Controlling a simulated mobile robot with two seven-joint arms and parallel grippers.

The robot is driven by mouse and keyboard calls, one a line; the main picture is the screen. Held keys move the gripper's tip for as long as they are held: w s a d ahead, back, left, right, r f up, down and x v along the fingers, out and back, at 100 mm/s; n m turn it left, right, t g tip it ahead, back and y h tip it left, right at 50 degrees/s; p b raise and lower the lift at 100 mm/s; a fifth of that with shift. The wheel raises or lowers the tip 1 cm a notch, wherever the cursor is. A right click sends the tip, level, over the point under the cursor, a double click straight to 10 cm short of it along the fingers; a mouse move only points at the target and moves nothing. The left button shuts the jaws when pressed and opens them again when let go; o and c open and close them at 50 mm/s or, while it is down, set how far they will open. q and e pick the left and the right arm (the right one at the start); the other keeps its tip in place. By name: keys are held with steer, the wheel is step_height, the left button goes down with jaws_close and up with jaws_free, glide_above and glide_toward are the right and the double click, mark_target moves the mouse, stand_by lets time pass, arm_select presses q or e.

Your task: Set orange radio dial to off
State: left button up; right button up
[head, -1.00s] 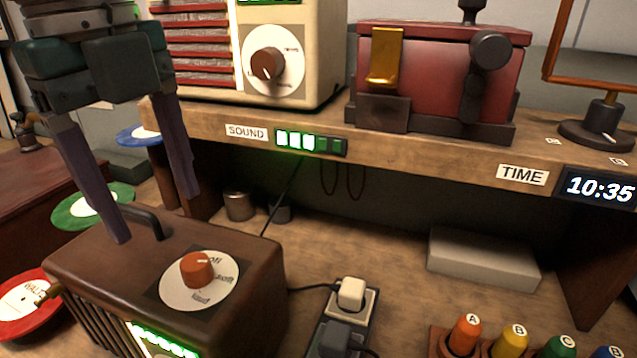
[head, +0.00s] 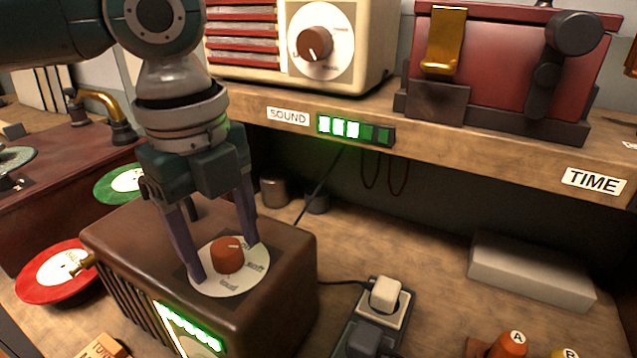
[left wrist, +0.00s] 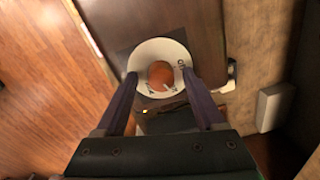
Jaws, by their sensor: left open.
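The orange dial (head: 228,254) is a round knob on a white disc (head: 238,287) with printed words, on top of the brown radio (head: 150,247). Its white pointer mark points toward the upper right in the head view. My left gripper (head: 227,262) is open, pointing down, with one purple finger on each side of the knob. A gap shows between the fingers and the knob. In the left wrist view the knob (left wrist: 161,74) sits between and slightly beyond the fingertips (left wrist: 163,82). The radio's front display is lit green. My right gripper is not in view.
A wooden shelf (head: 480,150) behind carries a cream radio (head: 372,55), a red machine (head: 505,70) and a lit SOUND meter (head: 355,130). A power strip (head: 375,325) stands right of the brown radio. A red record (head: 45,285) lies at left.

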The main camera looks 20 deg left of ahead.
arm_select(q)
steer(key=shift+c, duration=0.3)
jaws_close()
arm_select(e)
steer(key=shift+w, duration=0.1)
arm_select(q)
steer(key=shift+r, duration=0.1)
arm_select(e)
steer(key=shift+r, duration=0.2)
